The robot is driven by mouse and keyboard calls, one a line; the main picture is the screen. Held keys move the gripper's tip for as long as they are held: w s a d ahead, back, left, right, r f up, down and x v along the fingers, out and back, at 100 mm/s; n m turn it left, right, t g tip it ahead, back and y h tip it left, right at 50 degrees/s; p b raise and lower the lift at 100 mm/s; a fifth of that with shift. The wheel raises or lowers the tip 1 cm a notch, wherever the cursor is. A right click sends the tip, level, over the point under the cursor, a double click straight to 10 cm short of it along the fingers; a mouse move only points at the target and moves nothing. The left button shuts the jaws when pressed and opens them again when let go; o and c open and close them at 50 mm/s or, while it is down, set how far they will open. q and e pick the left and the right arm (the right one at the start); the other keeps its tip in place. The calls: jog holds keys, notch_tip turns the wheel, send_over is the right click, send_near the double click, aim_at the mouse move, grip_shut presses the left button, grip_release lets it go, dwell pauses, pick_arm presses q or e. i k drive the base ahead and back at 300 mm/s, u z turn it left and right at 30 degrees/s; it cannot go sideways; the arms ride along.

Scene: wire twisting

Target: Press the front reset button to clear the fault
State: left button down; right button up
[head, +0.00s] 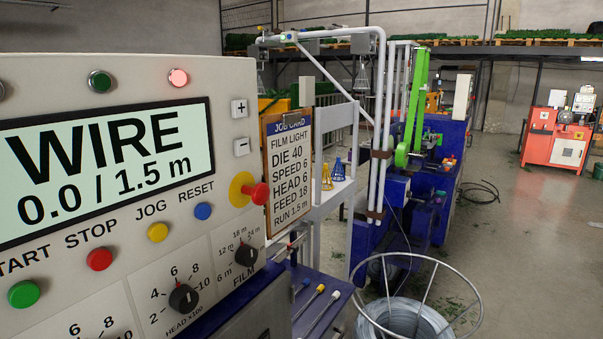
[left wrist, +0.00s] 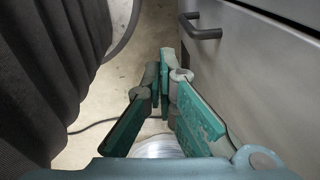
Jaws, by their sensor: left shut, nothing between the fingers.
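The blue reset button (head: 203,211) sits under the word RESET on the slanted control panel (head: 120,75) at the left of the head view. A red lamp (head: 178,78) at the panel's top glows. The display (head: 105,165) reads WIRE 0.0 / 1.5 m. My left gripper (left wrist: 160,72) shows only in the left wrist view, with its green fingers shut and nothing between them. It is beside a grey cabinet front, apart from the button. My right gripper is not in view.
Yellow jog (head: 157,232), red stop (head: 100,259) and green start (head: 23,294) buttons line the panel. A red knob (head: 258,194) on a yellow base juts out right of reset. A cabinet handle (left wrist: 202,27) and dark ribbed body (left wrist: 50,70) flank my left gripper.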

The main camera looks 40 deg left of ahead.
aim_at(202, 211)
jog(key=i, duration=2.1)
jog(key=u, duration=3.85)
